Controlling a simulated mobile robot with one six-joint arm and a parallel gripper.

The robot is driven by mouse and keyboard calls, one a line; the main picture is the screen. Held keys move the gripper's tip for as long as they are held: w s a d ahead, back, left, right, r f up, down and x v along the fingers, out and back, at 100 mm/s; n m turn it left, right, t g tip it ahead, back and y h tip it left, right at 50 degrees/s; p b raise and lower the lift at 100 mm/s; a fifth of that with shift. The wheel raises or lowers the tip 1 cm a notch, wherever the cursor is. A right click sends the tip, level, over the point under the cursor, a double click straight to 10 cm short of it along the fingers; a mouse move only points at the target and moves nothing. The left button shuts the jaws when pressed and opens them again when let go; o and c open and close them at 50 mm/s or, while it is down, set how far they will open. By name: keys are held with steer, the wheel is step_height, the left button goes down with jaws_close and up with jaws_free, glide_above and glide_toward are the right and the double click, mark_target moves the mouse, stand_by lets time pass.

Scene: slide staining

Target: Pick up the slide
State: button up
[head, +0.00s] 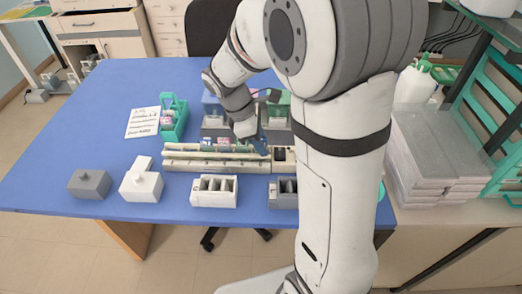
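My arm reaches down over the blue table from the right. My gripper (259,145) is small in the head view, above the far right part of a long cream rack (205,165). My wrist hides part of the area behind it. A dark blue piece shows at the gripper's end; I cannot tell whether it is a finger or something held. I cannot make out the slide. I cannot tell whether the fingers are open or shut, or whether they touch the rack.
A teal caddy (173,125) and a paper sheet (142,122) lie behind. The table's left side is clear.

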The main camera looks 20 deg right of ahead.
jaws_close()
stand_by(0.3)
